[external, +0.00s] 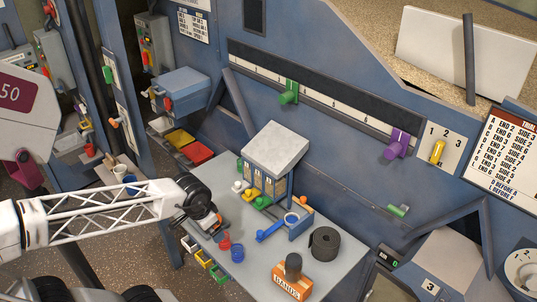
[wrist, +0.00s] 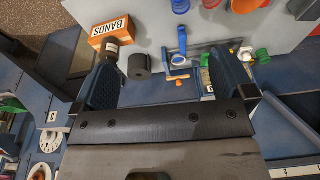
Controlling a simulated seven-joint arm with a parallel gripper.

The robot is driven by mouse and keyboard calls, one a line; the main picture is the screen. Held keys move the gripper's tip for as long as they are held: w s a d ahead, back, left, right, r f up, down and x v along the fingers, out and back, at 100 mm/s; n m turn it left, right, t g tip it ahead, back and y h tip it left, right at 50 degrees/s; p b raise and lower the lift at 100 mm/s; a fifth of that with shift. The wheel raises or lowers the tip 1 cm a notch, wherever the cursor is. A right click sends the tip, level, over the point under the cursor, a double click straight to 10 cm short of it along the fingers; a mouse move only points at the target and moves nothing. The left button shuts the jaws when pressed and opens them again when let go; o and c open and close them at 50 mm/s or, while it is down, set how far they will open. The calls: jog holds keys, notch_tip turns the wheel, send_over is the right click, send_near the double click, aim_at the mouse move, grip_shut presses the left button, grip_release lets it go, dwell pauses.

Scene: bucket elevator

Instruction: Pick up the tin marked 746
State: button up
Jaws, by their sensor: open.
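Small pale labelled containers, possibly tins (external: 257,180), stand under a grey-white sloped cover (external: 277,147) on the workbench. Their markings are too small to read, so I cannot tell which is 746. In the wrist view a pale labelled item (wrist: 207,82) shows partly behind the right finger; its number is not legible. My gripper (external: 212,222) is over the left part of the bench, left of the covered stand and apart from it. In the wrist view my gripper (wrist: 163,85) has its fingers wide apart, with nothing held between them.
The grey bench (external: 335,278) holds an orange BANDS box (external: 291,281), a black roll (external: 324,243), a blue tool (external: 270,231), a red cup (external: 224,243) and a blue cup (external: 237,253). Small coloured bins (external: 204,258) line its left edge. A blue wall (external: 335,155) rises behind.

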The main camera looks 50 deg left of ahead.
jog(key=w+a+f+m+g+y, duration=0.1)
jog(key=w+a+f+m+y, duration=0.25)
jog(key=a, duration=0.55)
jog(key=w+a+f+m+g+y, duration=0.1)
jog(key=w+a+f+m+y, duration=0.3)
jog(key=a, duration=0.4)
jog(key=w+a+f+m+g+y, duration=0.1)
jog(key=w+a+f+m+y, duration=0.25)
jog(key=a, duration=0.55)
jog(key=w+a+f+m+t+y, duration=0.2)
jog(key=w+a+f+m, duration=0.6)
jog(key=a+f, duration=0.5)
jog(key=shift+w+a+f+m+t, duration=0.2)
jog(key=shift+w+f+m+t, duration=0.25)
jog(key=shift+f, duration=0.2)
jog(key=shift+x, duration=1.3)
jog(key=shift+w+a, duration=0.1)
